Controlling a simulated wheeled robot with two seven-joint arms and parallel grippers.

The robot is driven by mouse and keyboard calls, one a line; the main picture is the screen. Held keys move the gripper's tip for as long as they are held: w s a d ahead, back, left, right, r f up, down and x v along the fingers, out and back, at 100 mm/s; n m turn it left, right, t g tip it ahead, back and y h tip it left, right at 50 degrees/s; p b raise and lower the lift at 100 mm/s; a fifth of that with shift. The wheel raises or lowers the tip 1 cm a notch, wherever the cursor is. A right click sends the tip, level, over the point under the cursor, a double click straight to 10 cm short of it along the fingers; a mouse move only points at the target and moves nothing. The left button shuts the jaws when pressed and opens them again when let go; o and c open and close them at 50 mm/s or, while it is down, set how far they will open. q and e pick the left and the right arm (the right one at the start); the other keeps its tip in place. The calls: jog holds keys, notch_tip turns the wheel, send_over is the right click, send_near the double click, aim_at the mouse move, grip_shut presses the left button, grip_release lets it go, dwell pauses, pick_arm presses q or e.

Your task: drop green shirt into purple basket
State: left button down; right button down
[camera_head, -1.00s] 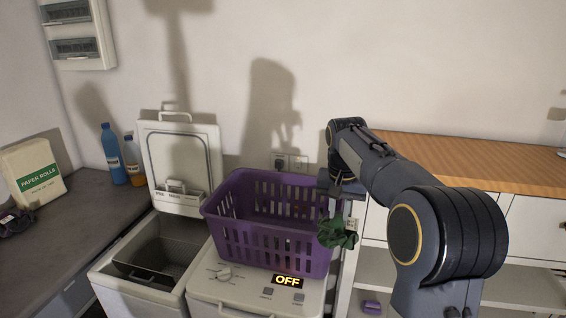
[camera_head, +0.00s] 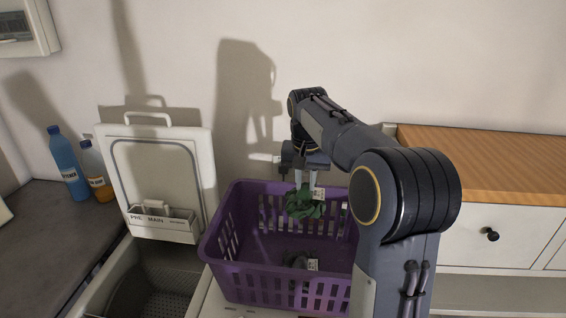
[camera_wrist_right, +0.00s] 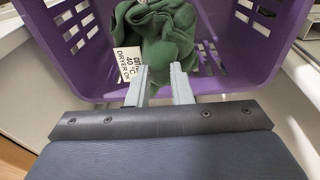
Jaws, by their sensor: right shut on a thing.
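The green shirt (camera_head: 303,203), crumpled with a white tag, hangs from my right gripper (camera_head: 306,186). The gripper is shut on it, pointing down. The purple basket (camera_head: 240,279) stands below, on top of the machine, and the shirt is over its opening. In the right wrist view the shirt (camera_wrist_right: 165,35) hangs beyond the fingertips (camera_wrist_right: 160,76), with the basket wall (camera_wrist_right: 250,50) around it. A dark crumpled cloth with a white tag (camera_head: 313,265) shows low inside the basket. My left gripper is not in view.
Left of the basket is an open toploader lid (camera_head: 160,182) over its drum. A blue bottle (camera_head: 68,165) and an orange bottle (camera_head: 96,172) stand on the dark counter. A wood-topped cabinet (camera_head: 480,165) is at the right, behind my arm.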

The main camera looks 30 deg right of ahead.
aim_at(305, 198)
jog(key=shift+w+r, duration=0.1)
jog(key=shift+f, duration=2.85)
jog(key=c, duration=1.2)
grip_release()
jog(key=shift+s, duration=0.2)
jog(key=r, duration=0.5)
jog(key=r+b, duration=0.1)
jog(key=r, duration=0.1)
jog(key=shift+s+a+r, duration=0.35)
jog(key=shift+s+r, duration=0.05)
